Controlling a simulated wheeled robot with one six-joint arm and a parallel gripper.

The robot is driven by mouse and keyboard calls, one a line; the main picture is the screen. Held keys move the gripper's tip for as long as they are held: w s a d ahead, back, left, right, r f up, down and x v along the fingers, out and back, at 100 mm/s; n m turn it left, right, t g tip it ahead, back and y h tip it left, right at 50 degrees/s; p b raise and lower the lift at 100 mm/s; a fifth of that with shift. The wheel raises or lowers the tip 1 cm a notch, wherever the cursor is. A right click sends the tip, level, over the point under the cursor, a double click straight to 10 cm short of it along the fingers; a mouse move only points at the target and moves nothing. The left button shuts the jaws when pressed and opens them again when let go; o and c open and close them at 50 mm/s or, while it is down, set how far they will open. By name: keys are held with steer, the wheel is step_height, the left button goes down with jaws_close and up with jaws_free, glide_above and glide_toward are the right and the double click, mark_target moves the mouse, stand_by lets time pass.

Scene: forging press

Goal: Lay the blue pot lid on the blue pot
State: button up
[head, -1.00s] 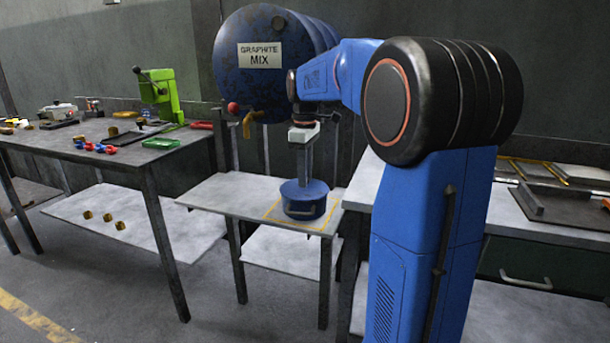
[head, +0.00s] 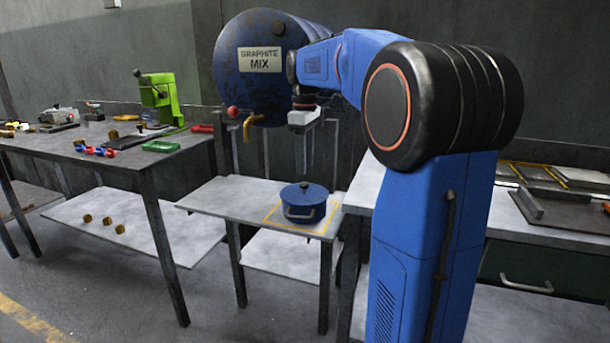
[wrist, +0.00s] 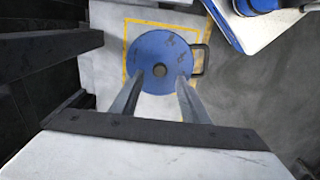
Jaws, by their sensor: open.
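The blue pot (head: 304,208) stands upright on the small grey table, inside a yellow marked square. The blue lid (head: 304,191) lies on top of the pot and looks level, with a small dark knob at its centre. In the wrist view the round lid (wrist: 148,50) covers the pot's top, and one pot handle (wrist: 199,60) shows at its right. My gripper (head: 306,172) is open and empty, above the lid and apart from it. In the wrist view its two fingers (wrist: 158,97) point toward the lid, with the knob beyond and between their tips.
The small table (head: 225,200) has free room left of the pot. A large blue graphite drum (head: 235,85) with a yellow tap (head: 252,125) hangs close behind my gripper. A workbench (head: 60,145) with tools and a green press (head: 160,98) stands at left.

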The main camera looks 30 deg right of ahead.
mark_target(305, 183)
step_height(305, 183, up, 6)
steer(key=shift+r, duration=0.2)
steer(key=s+a+f+m+t, duration=0.1)
steer(key=s+a+f+m, duration=0.1)
steer(key=s+a+f, duration=0.35)
steer(key=s+a+f+m+t, duration=0.25)
steer(key=s+a, duration=0.35)
steer(key=s, duration=0.5)
steer(key=s+a+f+m+t, duration=0.1)
steer(key=s+a+f+m, duration=0.2)
steer(key=s+f, duration=1)
step_height(305, 183, down, 3)
steer(key=shift+s+a, duration=0.3)
steer(key=shift+a, duration=0.4)
